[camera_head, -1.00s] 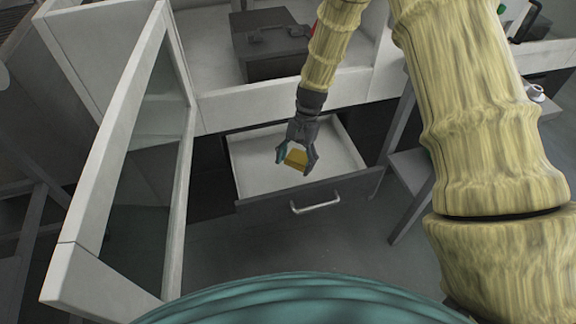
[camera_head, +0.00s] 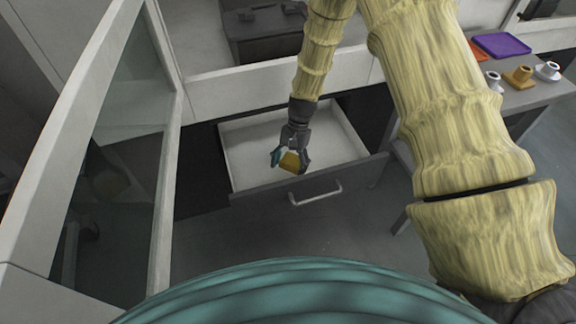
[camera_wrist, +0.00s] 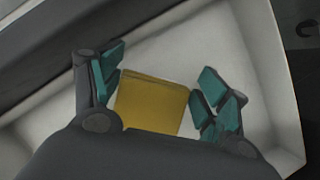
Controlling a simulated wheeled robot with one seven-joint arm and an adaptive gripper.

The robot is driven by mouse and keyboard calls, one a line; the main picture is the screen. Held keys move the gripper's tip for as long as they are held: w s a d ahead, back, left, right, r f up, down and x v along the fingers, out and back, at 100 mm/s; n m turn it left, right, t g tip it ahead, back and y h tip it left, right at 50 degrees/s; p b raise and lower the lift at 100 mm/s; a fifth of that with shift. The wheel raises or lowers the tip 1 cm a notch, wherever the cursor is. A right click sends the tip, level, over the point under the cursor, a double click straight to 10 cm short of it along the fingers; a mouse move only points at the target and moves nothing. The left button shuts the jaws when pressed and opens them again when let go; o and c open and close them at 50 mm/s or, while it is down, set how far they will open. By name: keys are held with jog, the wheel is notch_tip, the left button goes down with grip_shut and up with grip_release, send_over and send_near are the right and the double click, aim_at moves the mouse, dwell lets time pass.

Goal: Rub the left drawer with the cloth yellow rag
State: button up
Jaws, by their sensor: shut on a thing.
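The yellow rag (camera_head: 291,162) is a small folded block. It is held between the fingertips of my gripper (camera_head: 290,160), which is shut on it. In the wrist view the rag (camera_wrist: 152,103) sits between the teal finger pads of my gripper (camera_wrist: 155,95). The left drawer (camera_head: 240,141) is pulled open, with a white inside, a dark front and a metal bar handle (camera_head: 316,193). My gripper and the rag are over the open drawer, close to its front part. In the wrist view the white drawer floor (camera_wrist: 200,52) lies behind the rag; I cannot tell whether they touch.
A glass door (camera_head: 125,140) with a white frame stands open at the left. A dark box (camera_head: 265,38) sits in the cabinet above the drawer. A side table (camera_head: 535,93) at the right bears a purple tray (camera_head: 501,45) and several small fittings.

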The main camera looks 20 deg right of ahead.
jog(key=shift+f+b, duration=2.6)
jog(key=shift+f, duration=0.35)
jog(key=shift+f, duration=0.95)
jog(key=shift+a, duration=0.1)
jog(key=shift+s+a+r+p, duration=0.15)
jog(key=shift+a+p, duration=0.25)
jog(key=shift+a, duration=1.5)
jog(key=shift+d+p, duration=0.1)
jog(key=shift+p, duration=0.2)
jog(key=shift+d+f+p, duration=0.2)
jog(key=shift+d, duration=0.8)
jog(key=shift+d+f+p, duration=0.15)
jog(key=shift+d+f, duration=0.05)
jog(key=shift+d, duration=0.8)
